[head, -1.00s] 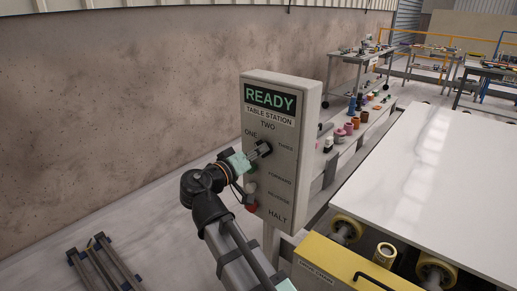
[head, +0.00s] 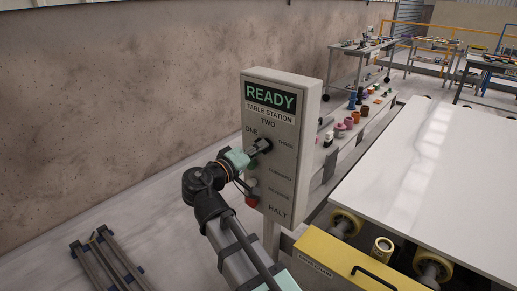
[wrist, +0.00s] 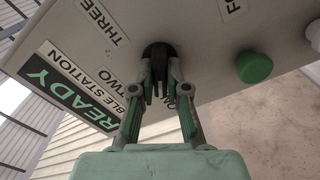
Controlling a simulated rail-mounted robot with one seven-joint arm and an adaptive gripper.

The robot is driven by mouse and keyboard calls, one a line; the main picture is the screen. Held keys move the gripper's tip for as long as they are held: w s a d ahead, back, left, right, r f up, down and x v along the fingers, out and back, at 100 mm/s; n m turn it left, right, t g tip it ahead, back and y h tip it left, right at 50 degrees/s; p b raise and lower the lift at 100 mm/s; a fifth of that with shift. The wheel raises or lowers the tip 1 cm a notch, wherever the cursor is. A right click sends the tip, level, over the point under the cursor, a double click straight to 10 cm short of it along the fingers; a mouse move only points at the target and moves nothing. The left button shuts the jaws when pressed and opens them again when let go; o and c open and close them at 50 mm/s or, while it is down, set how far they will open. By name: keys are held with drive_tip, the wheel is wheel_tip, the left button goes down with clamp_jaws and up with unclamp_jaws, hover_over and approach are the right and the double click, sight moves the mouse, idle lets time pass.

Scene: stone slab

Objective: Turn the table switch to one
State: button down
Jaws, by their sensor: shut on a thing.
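The table switch is a black round knob (head: 267,145) on the front of a grey control box (head: 309,105) labelled TABLE STATION. The labels ONE, TWO and THREE stand around it, and a READY sign (head: 270,98) is above. My gripper (head: 258,148) reaches the knob from the lower left. In the wrist view, the fingers of my gripper (wrist: 160,88) are closed on the black knob (wrist: 158,52), one finger on each side. The fingers hide part of the knob, and I cannot tell which label it points to.
A red button (head: 251,203) sits low on the box, close to my arm. A green button (wrist: 254,66) shows in the wrist view. A white slab (head: 440,180) and a yellow machine part (head: 345,262) lie to the right. A dark metal frame (head: 105,262) lies on the floor at left.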

drive_tip(key=c, duration=1.2)
unclamp_jaws()
drive_tip(key=shift+o, duration=0.2)
drive_tip(key=v, duration=1.2)
drive_tip(key=shift+w+a, duration=0.1)
drive_tip(key=shift+a, duration=0.05)
